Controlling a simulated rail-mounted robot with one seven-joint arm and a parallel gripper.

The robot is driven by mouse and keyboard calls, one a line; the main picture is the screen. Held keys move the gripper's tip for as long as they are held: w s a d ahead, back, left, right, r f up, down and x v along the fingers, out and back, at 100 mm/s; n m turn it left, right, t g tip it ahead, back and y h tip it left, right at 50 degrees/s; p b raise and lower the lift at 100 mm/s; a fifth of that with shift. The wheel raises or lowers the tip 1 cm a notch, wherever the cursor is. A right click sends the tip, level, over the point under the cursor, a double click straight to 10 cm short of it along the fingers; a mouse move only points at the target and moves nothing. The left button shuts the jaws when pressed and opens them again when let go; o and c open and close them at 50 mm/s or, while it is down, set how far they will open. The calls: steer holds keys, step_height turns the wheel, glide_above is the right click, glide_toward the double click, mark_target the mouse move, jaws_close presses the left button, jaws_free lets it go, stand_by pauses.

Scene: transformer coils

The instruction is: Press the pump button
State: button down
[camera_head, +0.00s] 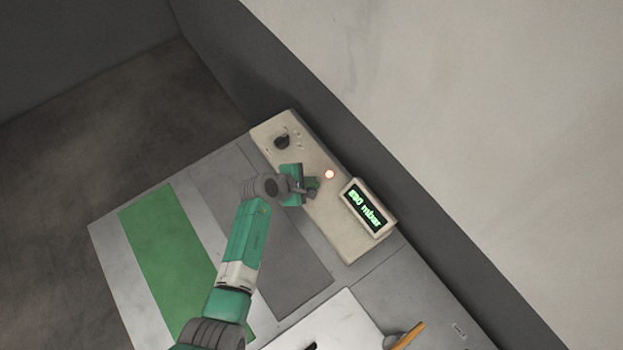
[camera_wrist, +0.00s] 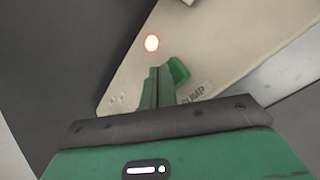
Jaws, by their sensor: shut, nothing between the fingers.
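The pump button is a green piece (camera_wrist: 179,71) on the beige control panel (camera_wrist: 232,48), with lettering that seems to end in "UMP" beside it. My gripper (camera_wrist: 157,70) is shut and empty in the wrist view. Its fingertips are right beside the green button, and I cannot tell if they touch it. In the head view my gripper (camera_head: 314,187) is over the middle of the panel (camera_head: 338,232), and it hides the button there. A round lamp (camera_head: 330,174) glows orange-white just past the fingertips; it also shows in the wrist view (camera_wrist: 152,43).
A display box (camera_head: 367,207) reading what looks like "500 mbar" stands on the panel to the right of my gripper. A black knob (camera_head: 282,141) sits at the panel's upper end. A white tray (camera_head: 335,325) and an orange-handled item (camera_head: 410,335) are at the bottom. A wall runs behind.

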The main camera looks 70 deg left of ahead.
steer(key=shift+r+p, duration=0.4)
steer(key=shift+r, duration=0.25)
step_height(320, 180, up, 6)
steer(key=p, duration=0.6)
